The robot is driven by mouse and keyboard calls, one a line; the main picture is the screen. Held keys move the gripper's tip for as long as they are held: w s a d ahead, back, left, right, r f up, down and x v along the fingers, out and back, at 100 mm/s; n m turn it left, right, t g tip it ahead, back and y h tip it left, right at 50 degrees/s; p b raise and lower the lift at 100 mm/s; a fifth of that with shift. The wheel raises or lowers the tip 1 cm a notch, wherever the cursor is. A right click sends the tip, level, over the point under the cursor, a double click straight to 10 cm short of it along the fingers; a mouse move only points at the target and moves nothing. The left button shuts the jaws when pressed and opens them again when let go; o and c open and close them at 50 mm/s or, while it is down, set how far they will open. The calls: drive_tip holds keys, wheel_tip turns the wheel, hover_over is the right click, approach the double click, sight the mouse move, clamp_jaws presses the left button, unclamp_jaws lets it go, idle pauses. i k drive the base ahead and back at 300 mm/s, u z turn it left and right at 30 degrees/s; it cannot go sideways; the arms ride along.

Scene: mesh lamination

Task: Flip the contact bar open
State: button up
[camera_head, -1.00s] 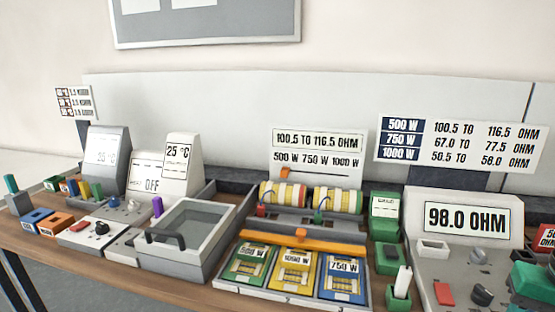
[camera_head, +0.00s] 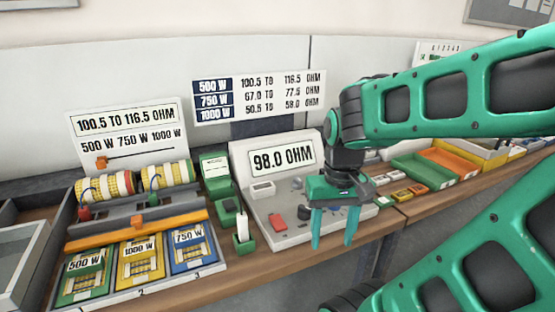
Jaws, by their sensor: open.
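An orange bar (camera_head: 140,231), which looks like the contact bar, lies across the fixture at left, along the back edge of three cards. The cards are a green 500 W card (camera_head: 85,273), a yellow 1000 W card (camera_head: 140,261) and a blue 750 W card (camera_head: 189,246). An orange block stands up at the bar's middle. My gripper (camera_head: 333,238) points down with its two green fingers apart and nothing between them. It is well to the right of the bar, in front of the meter console. The bar is not covered by my arm.
The console (camera_head: 260,205) reads 98.0 OHM and has a red switch (camera_head: 278,222) and knobs. Two striped yellow rolls (camera_head: 105,187) sit behind the bar. Green holders (camera_head: 243,240) stand between fixture and console. A grey tray (camera_head: 15,265) is at far left; green and orange trays are at right.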

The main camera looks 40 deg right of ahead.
sight(140, 230)
drive_tip(key=k, duration=1)
drive_tip(key=u, duration=0.8)
drive_tip(key=i, duration=0.95)
drive_tip(key=z, duration=0.65)
